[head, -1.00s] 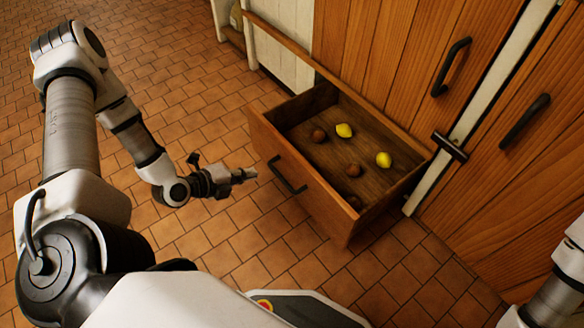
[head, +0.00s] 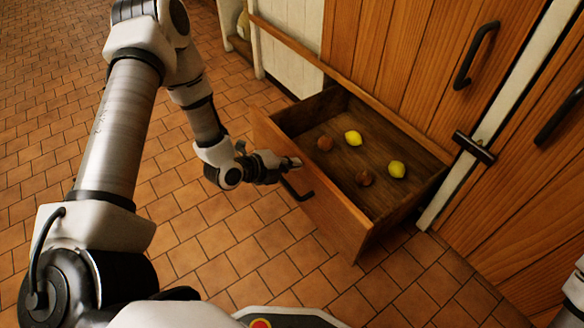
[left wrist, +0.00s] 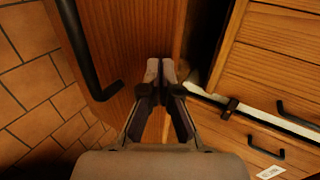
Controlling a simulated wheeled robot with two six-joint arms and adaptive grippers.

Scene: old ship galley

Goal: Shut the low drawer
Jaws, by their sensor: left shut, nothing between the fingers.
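The low drawer (head: 335,222) is a wooden box pulled well out from the cabinet, with a black bar handle (head: 297,189) on its front. Inside lie two yellow lemons (head: 353,138) and brown round items (head: 324,143). My left gripper (head: 293,163) is shut and empty, at the drawer front just above the handle. In the left wrist view its closed fingertips (left wrist: 161,66) point at the front panel (left wrist: 130,45), beside the handle (left wrist: 82,50). I cannot tell whether they touch the wood. My right gripper is out of view.
Wooden cabinet doors (head: 425,65) with black handles stand behind and right of the drawer. A black latch (head: 474,147) crosses the pale strip between them. The tiled floor (head: 225,235) in front and to the left is clear.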

